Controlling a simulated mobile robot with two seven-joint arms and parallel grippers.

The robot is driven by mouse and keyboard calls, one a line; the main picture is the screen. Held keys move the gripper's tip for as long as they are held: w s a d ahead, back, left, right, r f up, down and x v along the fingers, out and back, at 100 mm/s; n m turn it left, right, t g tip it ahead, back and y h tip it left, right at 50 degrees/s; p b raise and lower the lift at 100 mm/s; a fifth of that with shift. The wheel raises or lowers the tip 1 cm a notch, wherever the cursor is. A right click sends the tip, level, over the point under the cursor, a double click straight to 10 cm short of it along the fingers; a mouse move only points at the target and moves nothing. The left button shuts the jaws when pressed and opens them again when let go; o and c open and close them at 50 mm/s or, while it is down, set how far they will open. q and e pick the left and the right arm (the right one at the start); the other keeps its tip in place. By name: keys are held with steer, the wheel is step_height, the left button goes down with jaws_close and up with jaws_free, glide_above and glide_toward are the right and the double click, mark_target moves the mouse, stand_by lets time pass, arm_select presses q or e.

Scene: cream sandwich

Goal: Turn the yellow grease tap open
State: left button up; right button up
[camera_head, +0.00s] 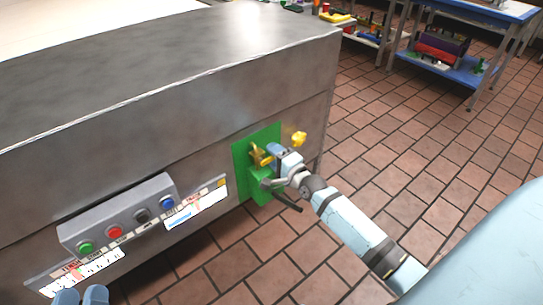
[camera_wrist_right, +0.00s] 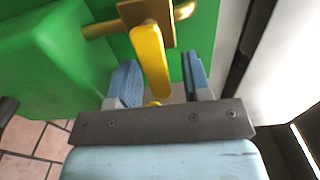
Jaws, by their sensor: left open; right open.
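The yellow grease tap lever (camera_wrist_right: 150,62) sticks out from a brass fitting (camera_wrist_right: 100,29) on a green panel in the right wrist view. My right gripper (camera_wrist_right: 160,80) is open, with one blue finger on each side of the lever. I see no clear contact with either finger. In the head view the brass fitting (camera_head: 260,155) is beside my right gripper (camera_head: 277,151), and a yellow knob-like end (camera_head: 299,138) shows beyond it. My left gripper (camera_head: 81,295) is open and empty at the bottom left edge, mostly cut off.
The green panel (camera_head: 240,170) is on the side of a large metal machine (camera_head: 200,50). A grey box with several coloured buttons (camera_head: 115,215) juts out on the left. Tiled floor (camera_head: 400,150) is clear to the right. A blue-topped shelf (camera_head: 440,82) stands at the back.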

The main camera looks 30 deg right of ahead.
steer(key=shift+w, duration=0.65)
jaws_close()
steer(key=shift+r, duration=0.1)
